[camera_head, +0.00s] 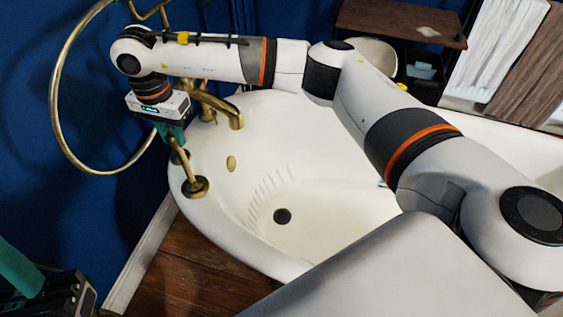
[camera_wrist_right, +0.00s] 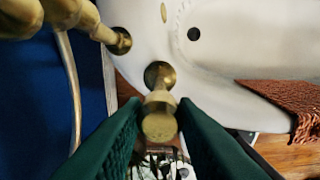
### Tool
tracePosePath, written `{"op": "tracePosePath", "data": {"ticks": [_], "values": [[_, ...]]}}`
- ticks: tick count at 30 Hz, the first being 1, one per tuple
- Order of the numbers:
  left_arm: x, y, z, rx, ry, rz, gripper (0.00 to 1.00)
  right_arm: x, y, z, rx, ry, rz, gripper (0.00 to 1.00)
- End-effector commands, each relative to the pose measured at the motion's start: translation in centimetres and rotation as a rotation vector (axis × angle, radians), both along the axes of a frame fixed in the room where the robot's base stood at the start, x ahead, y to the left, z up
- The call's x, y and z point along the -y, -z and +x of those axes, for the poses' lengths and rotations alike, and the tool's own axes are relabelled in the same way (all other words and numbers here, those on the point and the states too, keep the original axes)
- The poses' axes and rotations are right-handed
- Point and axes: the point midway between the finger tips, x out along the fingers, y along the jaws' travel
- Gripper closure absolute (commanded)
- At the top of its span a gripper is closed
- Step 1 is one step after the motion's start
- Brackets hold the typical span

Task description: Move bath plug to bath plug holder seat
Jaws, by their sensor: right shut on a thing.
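The bath plug is a brass rod with a round knob (camera_wrist_right: 158,126); in the head view its rod (camera_head: 184,158) hangs below my right gripper (camera_head: 174,136). The right gripper's teal fingers, also in the right wrist view (camera_wrist_right: 158,132), are shut on it at the knob end. The rod's lower end meets the bath plug holder seat, a brass ring (camera_head: 195,188) on the tub rim, also in the wrist view (camera_wrist_right: 160,73). I cannot tell how deep it sits. My left gripper (camera_head: 35,285) is at the lower left, partly cut off.
The white tub (camera_head: 330,235) has a dark drain (camera_head: 282,215). A large brass hoop (camera_head: 56,110) is left of my right arm. A woven mat (camera_wrist_right: 287,97) lies beyond the tub.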

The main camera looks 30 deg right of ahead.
Motion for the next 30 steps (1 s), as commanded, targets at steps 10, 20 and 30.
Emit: {"op": "tracePosePath", "data": {"ticks": [10, 20, 30], "values": [[0.00, 0.21, 0.00, 0.000, 0.000, 0.000, 0.64, 0.00, 0.32, 0.00, 0.000, 0.000, 0.000, 1.00], [0.00, 0.20, 0.00, 0.000, 0.000, 0.000, 0.64, 0.00, 0.29, 0.00, 0.000, 0.000, 0.000, 0.48], [0.00, 0.20, 0.00, 0.000, 0.000, 0.000, 0.64, -0.01, 0.29, -0.01, 0.000, 0.000, 0.000, 0.48]]}}
